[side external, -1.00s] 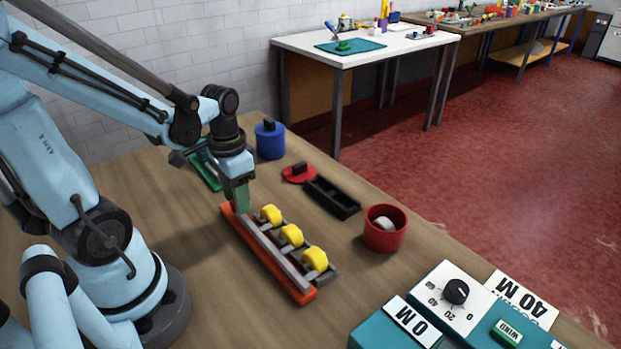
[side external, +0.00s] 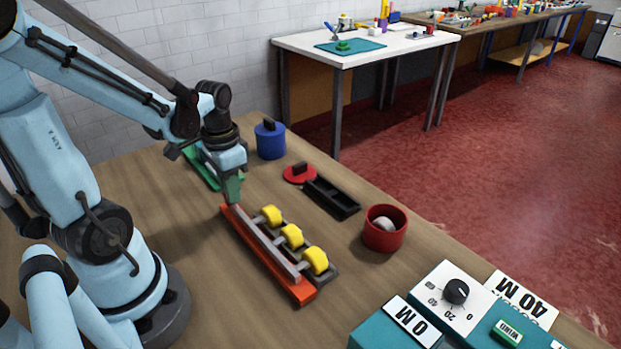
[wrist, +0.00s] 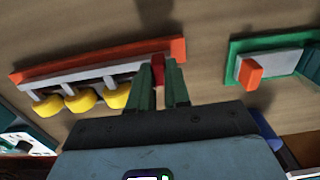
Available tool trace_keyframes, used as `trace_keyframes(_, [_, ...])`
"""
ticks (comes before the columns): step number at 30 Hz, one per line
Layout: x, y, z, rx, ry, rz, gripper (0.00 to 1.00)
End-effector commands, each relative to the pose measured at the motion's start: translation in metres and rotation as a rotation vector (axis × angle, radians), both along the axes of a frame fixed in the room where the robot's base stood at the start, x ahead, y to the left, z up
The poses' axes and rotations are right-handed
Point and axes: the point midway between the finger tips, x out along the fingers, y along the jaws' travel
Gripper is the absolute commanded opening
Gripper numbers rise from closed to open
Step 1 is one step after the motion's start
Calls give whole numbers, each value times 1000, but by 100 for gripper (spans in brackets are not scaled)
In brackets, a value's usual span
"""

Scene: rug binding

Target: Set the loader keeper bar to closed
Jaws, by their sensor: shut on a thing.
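The loader is a long orange-red rail (side external: 292,287) on the table with a grey keeper bar (side external: 268,242) along it. The bar also shows in the wrist view (wrist: 80,76). Several yellow rolls (side external: 291,236) sit along the bar's right side, and they also show in the wrist view (wrist: 77,99). My gripper (side external: 233,198) is low at the far end of the loader. In the wrist view its green fingers (wrist: 160,85) are shut on a small red tab (wrist: 158,66) at the bar's end. The fingers partly hide the tab.
A green holder (side external: 201,170) with an orange block (wrist: 250,73) stands behind my gripper. A blue canister (side external: 270,141), red disc (side external: 299,174), black tray (side external: 332,198) and red cup (side external: 385,229) stand right of the loader. A teal control box (side external: 440,318) is at front right.

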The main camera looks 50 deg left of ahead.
Motion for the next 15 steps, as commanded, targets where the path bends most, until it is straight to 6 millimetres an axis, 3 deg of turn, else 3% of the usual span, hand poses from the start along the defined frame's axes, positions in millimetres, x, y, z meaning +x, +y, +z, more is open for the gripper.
trace_keyframes(10, [1, 6, 0, 10, -3, 1, 0])
trace_keyframes(11, [1, 6, 0, 9, -4, 1, 21])
trace_keyframes(15, [1, 6, 0, 7, -4, 1, 43])
